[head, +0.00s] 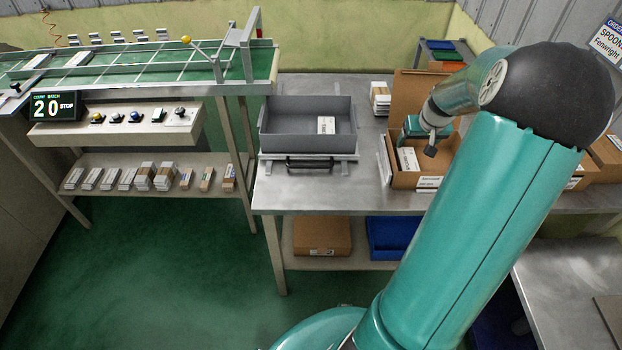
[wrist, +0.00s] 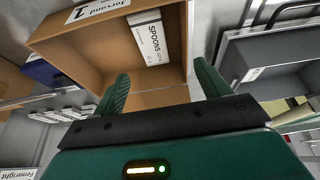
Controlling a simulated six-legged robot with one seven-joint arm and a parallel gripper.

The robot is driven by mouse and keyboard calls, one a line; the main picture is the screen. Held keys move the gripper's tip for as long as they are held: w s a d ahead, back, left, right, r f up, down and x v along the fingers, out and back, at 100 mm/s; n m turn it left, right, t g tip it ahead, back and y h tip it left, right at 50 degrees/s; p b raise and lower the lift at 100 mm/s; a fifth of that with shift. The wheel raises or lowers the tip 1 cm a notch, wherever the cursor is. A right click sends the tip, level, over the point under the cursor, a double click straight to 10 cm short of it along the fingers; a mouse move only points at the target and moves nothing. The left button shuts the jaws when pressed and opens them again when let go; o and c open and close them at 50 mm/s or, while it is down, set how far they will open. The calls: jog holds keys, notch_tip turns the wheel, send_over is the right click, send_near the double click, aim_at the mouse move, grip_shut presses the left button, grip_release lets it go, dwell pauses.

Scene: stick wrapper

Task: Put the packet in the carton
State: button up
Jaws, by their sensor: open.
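The open cardboard carton (head: 432,178) stands on the steel table, its back flap up. A white packet (head: 408,159) lies inside it against one wall. My gripper (head: 412,128) is above the carton. In the wrist view my gripper (wrist: 161,70) has its fingers spread with nothing between them; the packet is beyond the fingertips, apart from them. The fingertips are hard to make out in the head view.
A grey tray (head: 290,138) with a black handle stands left of the carton and holds another white packet (head: 326,125). A green conveyor (head: 130,62) is at the left. The table front (head: 330,197) is clear.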

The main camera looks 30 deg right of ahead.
jog(key=w+a+r+n, duration=0.1)
jog(key=a+r, duration=0.3)
jog(key=a, duration=0.5)
jog(key=a+r+n, duration=0.1)
jog(key=a+r, duration=0.4)
jog(key=a, duration=0.4)
jog(key=w+a+r+n, duration=0.1)
jog(key=a+r, duration=0.3)
jog(key=a, duration=0.6)
jog(key=s+a+r+n+t+y, duration=0.1)
jog(key=s+a+r+n+y, duration=0.1)
jog(key=s+a, duration=1)
jog(key=a+r, duration=0.1)
jog(key=a, duration=0.3)
jog(key=shift+s+a+r+n+t, duration=0.3)
jog(key=shift+s+a+n+t, duration=0.1)
